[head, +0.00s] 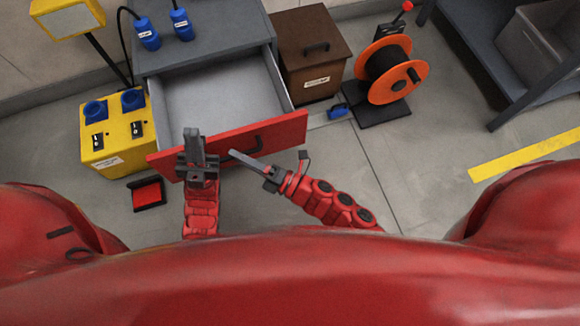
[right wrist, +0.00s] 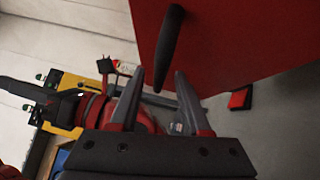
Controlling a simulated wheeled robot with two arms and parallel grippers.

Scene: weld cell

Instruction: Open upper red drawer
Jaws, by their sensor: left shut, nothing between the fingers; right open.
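The upper red drawer (head: 290,129) is pulled out of the grey cabinet (head: 215,40); its grey inside (head: 210,90) looks empty. Its black handle (head: 258,145) is on the red front and also shows in the right wrist view (right wrist: 170,40). My right gripper (head: 236,154) is open at the handle; in the right wrist view the handle's lower end appears between its fingertips (right wrist: 159,76). I cannot tell whether they touch it. My left gripper (head: 193,133) is shut and empty, in front of the left part of the drawer front.
A yellow power box (head: 115,150) stands left of the drawer, with a small black-and-red item (head: 147,194) on the floor. A brown box (head: 310,40) and an orange cable reel (head: 400,80) stand right.

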